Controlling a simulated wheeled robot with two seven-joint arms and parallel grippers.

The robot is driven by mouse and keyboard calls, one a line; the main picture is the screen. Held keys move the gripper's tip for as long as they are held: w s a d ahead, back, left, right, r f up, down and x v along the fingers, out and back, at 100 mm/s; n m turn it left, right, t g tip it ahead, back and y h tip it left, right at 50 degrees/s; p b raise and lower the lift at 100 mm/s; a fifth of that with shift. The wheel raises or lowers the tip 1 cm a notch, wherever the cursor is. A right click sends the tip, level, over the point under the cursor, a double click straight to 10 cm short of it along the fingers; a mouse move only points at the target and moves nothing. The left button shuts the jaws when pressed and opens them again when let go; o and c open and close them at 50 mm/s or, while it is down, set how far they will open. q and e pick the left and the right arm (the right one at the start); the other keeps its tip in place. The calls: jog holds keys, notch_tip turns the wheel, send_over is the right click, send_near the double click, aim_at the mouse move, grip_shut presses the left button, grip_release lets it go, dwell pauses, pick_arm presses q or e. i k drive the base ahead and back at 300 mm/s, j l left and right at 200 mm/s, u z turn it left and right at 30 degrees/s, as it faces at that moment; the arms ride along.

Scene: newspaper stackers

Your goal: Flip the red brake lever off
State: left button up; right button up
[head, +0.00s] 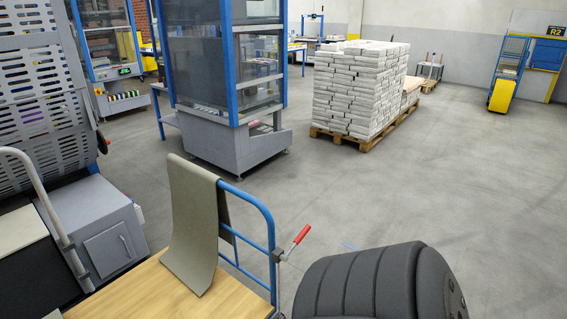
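The red brake lever (301,235) is mounted on the right upright of the blue cart rail (258,205), on a small grey clamp (280,255). Its red handle slants up and to the right, away from the rail. The lever is fully visible with nothing touching it. Neither my left nor my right gripper is in view.
The cart has a wooden deck (160,290), with a grey-green cloth (192,225) draped over the rail. An unidentified dark ribbed shape (375,280) covers floor right of the lever. A grey cabinet (108,250) stands left; paper bundles (360,85) stand behind on a pallet.

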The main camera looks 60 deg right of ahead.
aim_at(296, 241)
jog(key=z, duration=2.2)
